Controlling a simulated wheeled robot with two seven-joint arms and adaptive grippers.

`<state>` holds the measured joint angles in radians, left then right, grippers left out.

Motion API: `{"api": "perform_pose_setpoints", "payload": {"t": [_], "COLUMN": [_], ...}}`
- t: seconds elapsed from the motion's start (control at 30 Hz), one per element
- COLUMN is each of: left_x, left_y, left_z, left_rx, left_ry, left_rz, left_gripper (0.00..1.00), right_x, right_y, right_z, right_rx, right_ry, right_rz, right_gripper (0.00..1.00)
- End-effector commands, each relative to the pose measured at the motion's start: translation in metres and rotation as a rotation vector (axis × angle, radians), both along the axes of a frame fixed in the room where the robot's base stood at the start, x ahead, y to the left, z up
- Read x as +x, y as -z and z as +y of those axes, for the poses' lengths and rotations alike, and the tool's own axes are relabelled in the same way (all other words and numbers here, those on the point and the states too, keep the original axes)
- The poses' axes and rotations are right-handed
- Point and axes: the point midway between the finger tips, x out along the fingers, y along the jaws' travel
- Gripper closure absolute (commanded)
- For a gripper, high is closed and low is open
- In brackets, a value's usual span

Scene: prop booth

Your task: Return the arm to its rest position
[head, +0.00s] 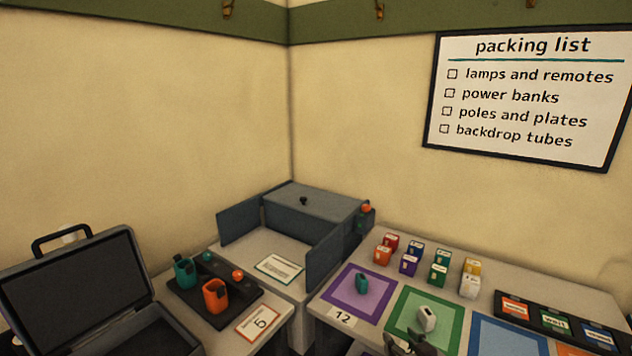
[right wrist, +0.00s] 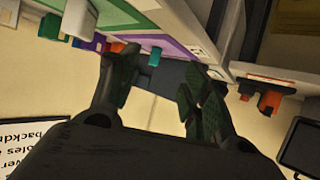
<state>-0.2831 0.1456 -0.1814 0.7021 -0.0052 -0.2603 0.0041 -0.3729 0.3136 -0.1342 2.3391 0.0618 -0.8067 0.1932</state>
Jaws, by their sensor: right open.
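My right gripper (head: 410,342) shows at the bottom edge of the head view, in front of the green-bordered mat. In the right wrist view my right gripper (right wrist: 163,98) has its two dark fingers spread apart, with nothing between them. A white item (head: 427,318) stands on the green mat (head: 402,312), just beyond the gripper and apart from it. A teal item (head: 362,283) stands on the purple mat (head: 338,289). My left gripper is not in the head view.
Several small coloured boxes (head: 438,267) stand behind the mats. A dark labelled tray (head: 514,306) lies at the right. A grey box with open doors (head: 315,203) stands in the corner. At the left are a dark tray (head: 188,296) with orange and teal holders and an open case (head: 80,285).

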Motion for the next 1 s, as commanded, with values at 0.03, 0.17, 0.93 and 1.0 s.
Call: {"api": "perform_pose_setpoints", "payload": {"t": [0.03, 0.17, 0.93, 1.0], "left_x": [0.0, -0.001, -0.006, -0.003], "left_y": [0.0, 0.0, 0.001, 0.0], "left_z": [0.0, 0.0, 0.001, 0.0], "left_rx": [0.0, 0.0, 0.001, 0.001], "left_ry": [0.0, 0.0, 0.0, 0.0], "left_rz": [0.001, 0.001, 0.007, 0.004], "left_gripper": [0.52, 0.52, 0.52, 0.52], "right_x": [-0.003, -0.011, -0.136, -0.145], "right_y": [0.003, 0.012, 0.092, 0.095], "right_z": [0.0, -0.001, -0.013, -0.013], "right_rx": [-0.003, -0.014, -0.135, -0.141], "right_ry": [0.002, 0.008, 0.039, 0.038], "right_rz": [0.016, 0.057, 0.601, 0.637], "right_gripper": [0.52, 0.52, 0.52, 0.52]}}
